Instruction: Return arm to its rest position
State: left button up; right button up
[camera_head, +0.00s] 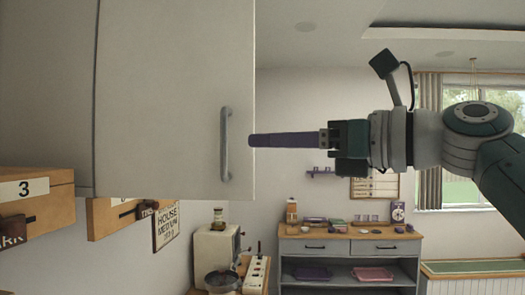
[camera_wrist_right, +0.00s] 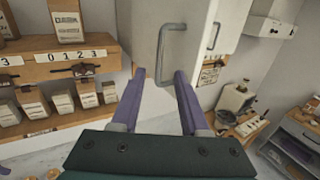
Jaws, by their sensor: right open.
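My right gripper (camera_head: 252,140) comes in from the right in the head view, its purple fingers pointing left toward the handle of the white cabinet door. In the right wrist view the two purple fingers of this gripper (camera_wrist_right: 160,82) are spread apart with nothing between them. The grey cabinet handle (camera_wrist_right: 170,54) shows just beyond the fingertips in that view. The handle (camera_head: 225,145) stands a little left of the fingers in the head view, and a small gap shows between them. The cabinet door (camera_head: 165,95) looks shut. My left gripper is not in view.
Wooden shelves (camera_wrist_right: 58,73) with numbered labels and several bags stand left of the cabinet. A coffee machine (camera_head: 212,250) stands below the cabinet. A sideboard (camera_head: 345,247) with drawers and trays stands against the back wall. The air around the right forearm looks free.

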jog(key=shift+d, duration=0.1)
dwell(0.4)
jog(key=s+d+f+n+g+h+p, duration=0.1)
jog(key=s+f+n+g+h+p, duration=0.15)
jog(key=s+f+n, duration=0.5)
jog(key=s+d+f+n+g+h+p, duration=0.15)
jog(key=s+f+n+h, duration=0.25)
jog(key=f, duration=0.7)
jog(key=s+d+f+n+g+h+p, duration=0.1)
jog(key=s+d+f+n+h, duration=0.1)
jog(key=s+n, duration=0.3)
jog(key=s+d+f+n+g+h+p, duration=0.1)
jog(key=s+d+f+n+h, duration=0.1)
jog(key=s+d+n, duration=0.3)
jog(key=s+d+f+n+g+h+p, duration=0.1)
jog(key=s+d+f+n+h, duration=0.1)
jog(key=s+n, duration=0.4)
jog(key=s+d+h, duration=0.1)
jog(key=s, duration=0.4)
jog(key=shift+s+d+h, duration=0.2)
jog(key=shift+h, duration=0.15)
